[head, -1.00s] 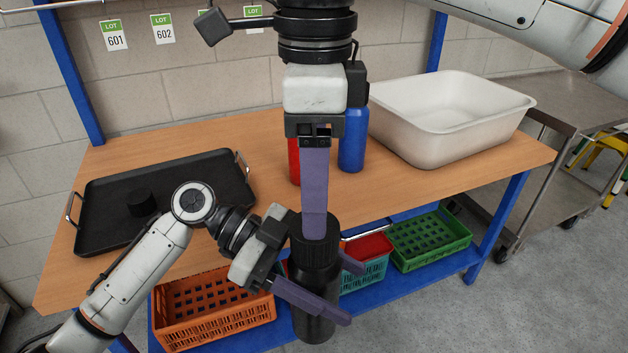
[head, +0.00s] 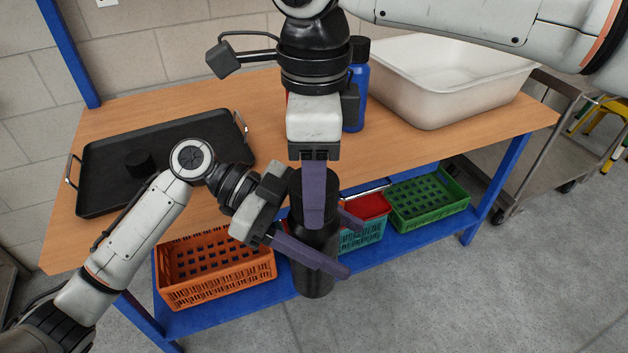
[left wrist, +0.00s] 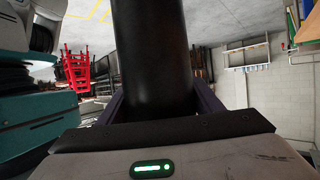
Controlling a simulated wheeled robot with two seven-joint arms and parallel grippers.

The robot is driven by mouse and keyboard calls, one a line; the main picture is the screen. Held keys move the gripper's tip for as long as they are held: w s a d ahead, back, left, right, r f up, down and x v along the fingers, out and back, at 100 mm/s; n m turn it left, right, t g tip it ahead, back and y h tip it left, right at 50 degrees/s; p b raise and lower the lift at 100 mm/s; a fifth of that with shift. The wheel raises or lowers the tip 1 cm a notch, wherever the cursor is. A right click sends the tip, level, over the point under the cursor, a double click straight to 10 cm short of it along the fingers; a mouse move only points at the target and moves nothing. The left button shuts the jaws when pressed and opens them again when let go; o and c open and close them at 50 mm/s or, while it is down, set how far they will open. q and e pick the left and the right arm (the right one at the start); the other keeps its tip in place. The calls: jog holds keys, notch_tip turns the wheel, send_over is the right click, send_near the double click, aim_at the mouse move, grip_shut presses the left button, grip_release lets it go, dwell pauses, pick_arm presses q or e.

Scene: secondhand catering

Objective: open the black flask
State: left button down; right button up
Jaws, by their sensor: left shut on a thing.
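The black flask (head: 316,272) is upright in front of the table, held off the ground. My left gripper (head: 335,247) is shut on its body, with one finger across the near side. In the left wrist view the flask (left wrist: 152,60) stands as a dark cylinder between the fingers. My right gripper (head: 314,215) points down from above, one finger in front of the flask's ribbed black cap (head: 330,186). Its other finger is hidden, so I cannot tell whether it grips the cap. The cap is on the flask.
The wooden table (head: 215,110) behind carries a black tray (head: 100,165) with a small black round piece (head: 140,164), a blue bottle (head: 356,90) and a white tub (head: 450,95). Orange (head: 215,265), teal and green (head: 428,200) crates sit on the blue shelf below.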

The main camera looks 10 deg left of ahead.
jog(key=c, duration=0.4)
jog(key=n, duration=0.3)
jog(key=shift+n, duration=0.4)
jog(key=shift+c, duration=0.2)
jog(key=n, duration=0.2)
jog(key=shift+n, duration=0.4)
jog(key=o, duration=1.2)
jog(key=shift+r, duration=0.15)
